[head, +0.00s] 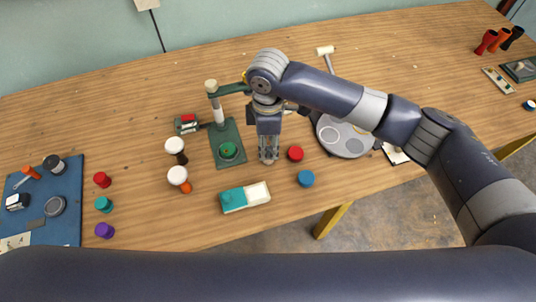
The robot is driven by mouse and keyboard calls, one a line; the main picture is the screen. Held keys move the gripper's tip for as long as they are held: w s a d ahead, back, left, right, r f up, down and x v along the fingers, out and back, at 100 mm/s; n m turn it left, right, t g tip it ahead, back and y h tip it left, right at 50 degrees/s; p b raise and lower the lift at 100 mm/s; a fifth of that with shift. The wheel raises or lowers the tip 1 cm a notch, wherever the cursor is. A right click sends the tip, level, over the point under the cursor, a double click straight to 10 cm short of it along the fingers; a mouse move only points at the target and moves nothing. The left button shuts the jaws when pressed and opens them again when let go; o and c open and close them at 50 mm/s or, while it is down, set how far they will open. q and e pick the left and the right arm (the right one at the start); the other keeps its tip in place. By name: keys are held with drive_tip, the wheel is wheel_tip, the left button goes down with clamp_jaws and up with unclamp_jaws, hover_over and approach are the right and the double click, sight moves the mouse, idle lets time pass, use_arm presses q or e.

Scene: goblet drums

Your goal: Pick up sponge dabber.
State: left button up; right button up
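Two white round-topped pieces stand left of centre and look like dabbers. One has a dark brown lower part (175,146); the other has an orange lower part (179,176). I cannot tell for sure which thing is the sponge dabber. My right gripper (268,159) points down over the table, to the right of both pieces and apart from them. It is between the green press stand and a red round piece. Its fingers are small and seen from above, so whether they are open or shut is unclear. My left gripper is out of view.
The green press stand (239,158) is just left of my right gripper. A teal and white pad box (232,200), a red piece (295,153) and a blue piece (306,178) are nearby. A grey round device (345,145) is partly behind my arm. A blue mat (70,201) lies left.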

sight(268, 147)
wheel_tip(268, 147, down, 4)
drive_tip(key=shift+r+p, duration=0.1)
drive_tip(key=shift+p, duration=0.3)
drive_tip(key=shift+f, duration=0.35)
drive_tip(key=shift+w+f, duration=0.1)
drive_tip(key=shift+f, duration=0.05)
clamp_jaws()
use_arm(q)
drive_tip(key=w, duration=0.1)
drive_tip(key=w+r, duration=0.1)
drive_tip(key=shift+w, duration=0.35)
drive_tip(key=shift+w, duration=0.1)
